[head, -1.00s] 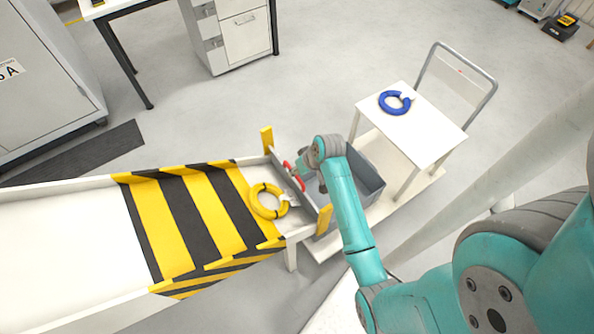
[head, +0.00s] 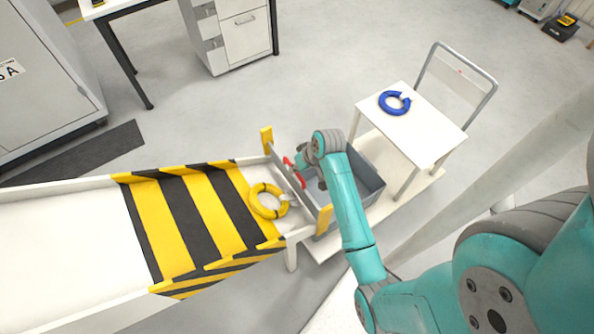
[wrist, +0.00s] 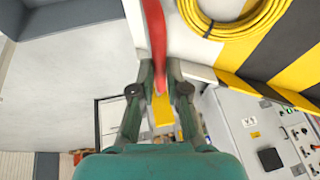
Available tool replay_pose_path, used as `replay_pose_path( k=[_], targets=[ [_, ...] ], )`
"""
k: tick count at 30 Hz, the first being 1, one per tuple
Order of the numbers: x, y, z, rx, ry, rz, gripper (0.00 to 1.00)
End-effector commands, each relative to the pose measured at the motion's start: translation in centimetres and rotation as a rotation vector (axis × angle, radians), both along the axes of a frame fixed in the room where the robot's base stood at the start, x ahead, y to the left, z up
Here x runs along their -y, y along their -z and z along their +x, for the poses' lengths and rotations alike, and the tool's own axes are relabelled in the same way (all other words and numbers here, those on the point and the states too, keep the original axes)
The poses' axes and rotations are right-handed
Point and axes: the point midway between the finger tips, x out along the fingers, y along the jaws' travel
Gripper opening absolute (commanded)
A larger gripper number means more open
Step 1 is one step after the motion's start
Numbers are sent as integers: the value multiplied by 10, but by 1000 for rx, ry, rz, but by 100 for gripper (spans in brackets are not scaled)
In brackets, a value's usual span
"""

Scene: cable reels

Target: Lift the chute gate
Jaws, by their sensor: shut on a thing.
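The chute gate (head: 294,188) is a thin grey plate across the low end of the chute, between two yellow posts (head: 266,138). Its red handle (head: 300,164) is partly hidden by my gripper in the head view. In the wrist view the red handle (wrist: 155,35) runs down between my fingers. My gripper (wrist: 160,75) is shut on it. A yellow cable reel (head: 256,207) lies on the chute just behind the gate, and it also shows in the wrist view (wrist: 203,26).
The chute (head: 60,225) has yellow and black stripes. A grey bin (head: 372,183) stands beyond the gate, under my arm. A white cart top (head: 425,130) with a blue coil (head: 383,104) is to the right. Open floor lies behind.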

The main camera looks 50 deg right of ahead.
Motion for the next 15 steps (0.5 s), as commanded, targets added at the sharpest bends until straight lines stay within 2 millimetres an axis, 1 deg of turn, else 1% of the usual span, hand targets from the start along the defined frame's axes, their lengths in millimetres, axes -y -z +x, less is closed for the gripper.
replay_pose_path(
  k=[1,3,6,9,15],
  targets=[
    [1,-15,2,7,0,-5,0],
    [1,-32,2,7,-1,-6,0],
    [1,-51,1,6,0,-4,0],
    [1,-63,1,5,0,-3,0],
    [1,-67,1,5,0,-3,0]
  ],
)
